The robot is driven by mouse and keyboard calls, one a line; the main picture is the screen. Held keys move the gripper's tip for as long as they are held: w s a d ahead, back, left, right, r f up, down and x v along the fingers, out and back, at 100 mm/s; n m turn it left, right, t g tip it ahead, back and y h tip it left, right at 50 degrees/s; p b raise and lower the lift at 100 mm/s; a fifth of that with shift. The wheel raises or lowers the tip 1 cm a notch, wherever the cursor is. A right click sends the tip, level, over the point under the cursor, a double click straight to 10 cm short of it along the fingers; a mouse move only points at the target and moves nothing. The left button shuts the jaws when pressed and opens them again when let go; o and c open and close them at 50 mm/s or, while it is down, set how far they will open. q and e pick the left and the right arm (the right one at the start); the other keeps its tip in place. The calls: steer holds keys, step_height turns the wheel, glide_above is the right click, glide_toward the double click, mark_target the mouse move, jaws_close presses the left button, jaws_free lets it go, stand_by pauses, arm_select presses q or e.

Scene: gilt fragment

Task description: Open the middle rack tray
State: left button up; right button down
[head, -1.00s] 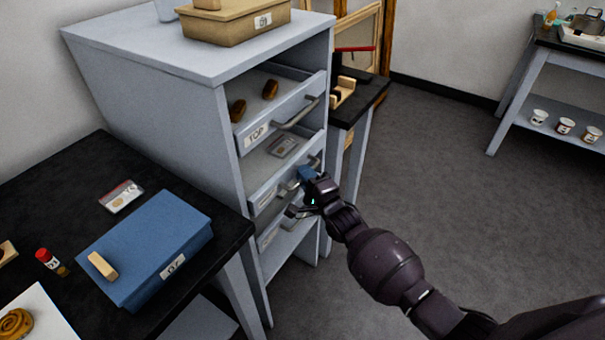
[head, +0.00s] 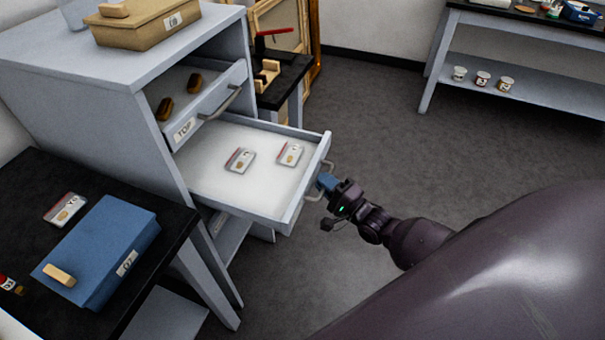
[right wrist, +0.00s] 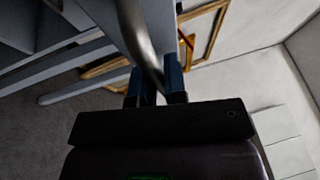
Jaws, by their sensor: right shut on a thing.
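The middle tray (head: 225,191) of the grey rack (head: 117,98) is pulled far out in the head view, its white floor showing. Two small clear packets lie in it, one near the middle (head: 240,160) and one toward the front (head: 290,154). My right gripper (head: 325,184) is at the tray's front, shut on its metal handle. The right wrist view shows the handle (right wrist: 138,40) running between the two blue fingers (right wrist: 157,84). The bottom tray is mostly hidden under the middle one. My left gripper is not in view.
The top tray (head: 184,131), holding two brown pieces, sits above. A tan box (head: 150,27) stands on the rack. A black table (head: 50,180) with a blue box (head: 98,250) is at the left. Open grey floor (head: 375,120) lies to the right.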

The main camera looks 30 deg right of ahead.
steer(key=shift+s+d, duration=0.65)
steer(key=shift+s, duration=0.2)
steer(key=shift+s+d, duration=0.65)
steer(key=shift+s, duration=0.15)
steer(key=c, duration=1.5)
jaws_free()
steer(key=shift+o, duration=0.2)
steer(key=v, duration=1)
steer(key=shift+s, duration=0.35)
steer(key=shift+d, duration=0.1)
